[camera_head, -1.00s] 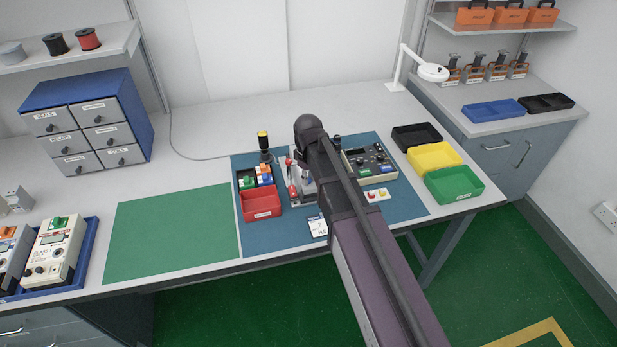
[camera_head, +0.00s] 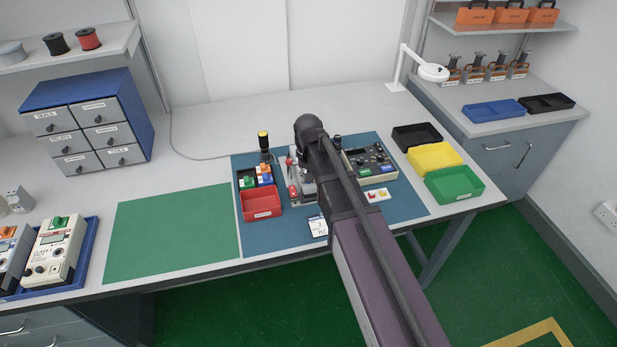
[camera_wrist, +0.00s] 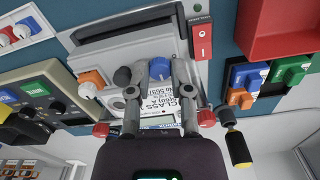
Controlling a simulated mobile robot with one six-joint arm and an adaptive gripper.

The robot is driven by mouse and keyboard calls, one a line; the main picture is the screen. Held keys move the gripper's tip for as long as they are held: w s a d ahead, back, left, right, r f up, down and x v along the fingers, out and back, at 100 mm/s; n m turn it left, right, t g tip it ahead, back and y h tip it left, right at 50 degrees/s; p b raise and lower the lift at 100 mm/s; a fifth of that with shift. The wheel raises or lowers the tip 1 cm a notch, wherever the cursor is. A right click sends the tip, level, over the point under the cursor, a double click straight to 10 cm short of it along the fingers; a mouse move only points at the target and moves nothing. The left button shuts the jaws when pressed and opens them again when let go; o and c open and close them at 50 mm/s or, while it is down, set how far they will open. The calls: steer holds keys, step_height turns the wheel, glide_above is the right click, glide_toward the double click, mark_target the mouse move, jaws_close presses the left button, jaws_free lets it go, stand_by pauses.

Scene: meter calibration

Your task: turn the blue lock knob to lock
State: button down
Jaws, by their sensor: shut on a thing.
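The blue lock knob (camera_wrist: 160,68) is in the wrist view, on the face of a white meter (camera_wrist: 146,97) labelled "CLASS 1". My gripper (camera_wrist: 161,65) reaches over the meter from below in that view, with one finger on each side of the knob. The fingers are shut on the knob. The meter sits in a grey fixture (camera_wrist: 140,35). An orange knob (camera_wrist: 91,84) and a dark round knob (camera_wrist: 122,76) lie left of the blue one. In the head view my arm hides the gripper tips and the blue knob.
A red switch (camera_wrist: 202,40) is near the fixture. A red tray (camera_head: 261,204) and a bin of coloured parts stand left of it. A control box (camera_head: 370,163) stands right, with black, yellow and green trays (camera_head: 454,185) beyond. The green mat (camera_head: 172,233) is clear.

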steer(key=shift+m, duration=0.4)
steer(key=c, duration=0.5)
jaws_free()
steer(key=shift+c, duration=0.2)
steer(key=shift+n, duration=0.3)
